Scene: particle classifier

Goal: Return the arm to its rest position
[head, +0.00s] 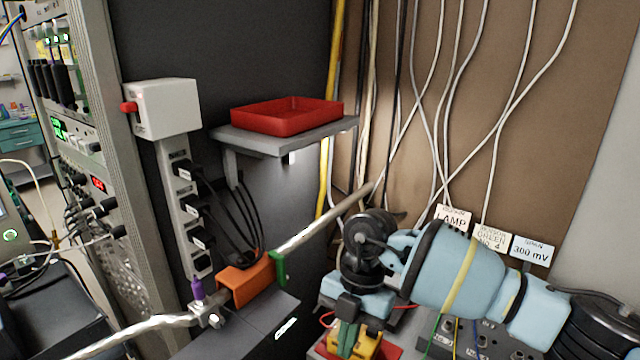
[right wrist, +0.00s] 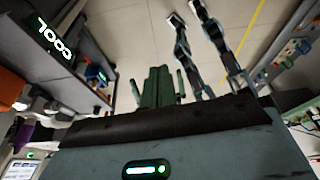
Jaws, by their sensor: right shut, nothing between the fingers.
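My right arm comes in from the right of the head view, light blue with black joints. Its wrist is bent down, and my right gripper (head: 347,340) points downward at the bottom edge with its green fingers together. The same green fingers show in the right wrist view (right wrist: 158,88), closed with nothing between them. My left gripper is not in view.
A red tray (head: 287,114) rests on a grey wall shelf (head: 285,138). A white switch box (head: 165,108) and power strip (head: 188,210) stand left. An orange block (head: 246,279) sits on a metal pipe. Yellow and red parts (head: 368,345) lie close beside the gripper.

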